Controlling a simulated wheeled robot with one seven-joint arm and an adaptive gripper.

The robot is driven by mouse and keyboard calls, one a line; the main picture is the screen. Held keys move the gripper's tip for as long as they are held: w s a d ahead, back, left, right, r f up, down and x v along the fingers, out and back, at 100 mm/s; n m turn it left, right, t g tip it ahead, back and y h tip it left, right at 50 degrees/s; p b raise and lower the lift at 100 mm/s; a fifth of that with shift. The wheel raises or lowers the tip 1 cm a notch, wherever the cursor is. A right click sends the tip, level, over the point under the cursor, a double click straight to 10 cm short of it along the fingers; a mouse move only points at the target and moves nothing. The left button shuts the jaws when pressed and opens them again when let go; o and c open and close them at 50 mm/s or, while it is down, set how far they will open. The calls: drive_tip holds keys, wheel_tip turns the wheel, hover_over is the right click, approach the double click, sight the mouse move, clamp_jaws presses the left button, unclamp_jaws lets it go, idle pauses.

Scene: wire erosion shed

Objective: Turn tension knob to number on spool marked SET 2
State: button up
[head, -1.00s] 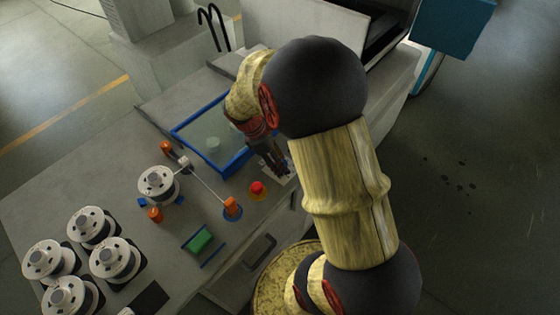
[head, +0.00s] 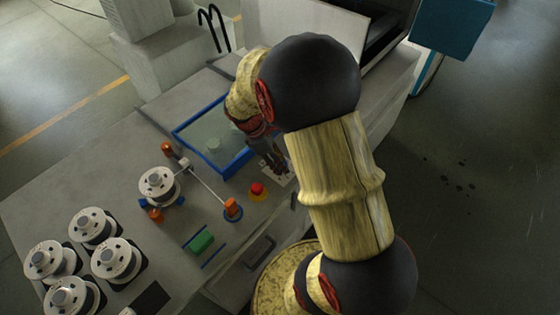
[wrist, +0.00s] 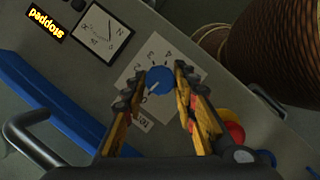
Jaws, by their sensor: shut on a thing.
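The tension knob (wrist: 159,80) is a blue round knob with a white pointer, on a pale numbered dial plate (wrist: 135,62) in the wrist view. The pointer runs toward the picture's lower left; the number it meets cannot be read for certain. My gripper (wrist: 162,84) is shut on the knob, one finger on each side. In the head view my gripper (head: 274,163) is over the plate near the bench front and hides the knob. One spool (head: 159,185) sits on the wire path; several others, including this white spool (head: 95,228), stand at left. No SET 2 mark is legible.
A red stop button (head: 257,188) on a yellow base is close beside the dial. A blue-framed tank (head: 176,133) lies behind my gripper. An orange wire guide (head: 232,207) and a green block (head: 201,241) are nearby. A "stopped" label (wrist: 46,23) and a gauge (wrist: 104,33) show in the wrist view.

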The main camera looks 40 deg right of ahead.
drive_tip(key=m+y+p, duration=0.1)
drive_tip(key=m+p, duration=0.1)
drive_tip(key=m, duration=0.1)
drive_tip(key=shift+d+r+g, duration=0.1)
drive_tip(key=shift+r+g, duration=0.05)
drive_tip(key=shift+g, duration=0.25)
drive_tip(key=m+y+p, duration=0.1)
drive_tip(key=m, duration=0.1)
drive_tip(key=m+p, duration=0.2)
drive_tip(key=shift+d+m+g+y, duration=0.15)
drive_tip(key=shift+m+g+y, duration=0.15)
drive_tip(key=shift+y, duration=0.1)
drive_tip(key=m+y+p, duration=0.1)
drive_tip(key=m+p, duration=0.1)
drive_tip(key=m, duration=0.1)
drive_tip(key=shift+m, duration=0.3)
drive_tip(key=shift+d+m+y+p, duration=0.15)
drive_tip(key=shift+m+y+p, duration=0.6)
drive_tip(key=shift+m, duration=1.05)
drive_tip(key=shift+t, duration=0.4)
drive_tip(key=o, duration=1.1)
drive_tip(key=shift+o, duration=0.2)
drive_tip(key=shift+w, duration=0.1)
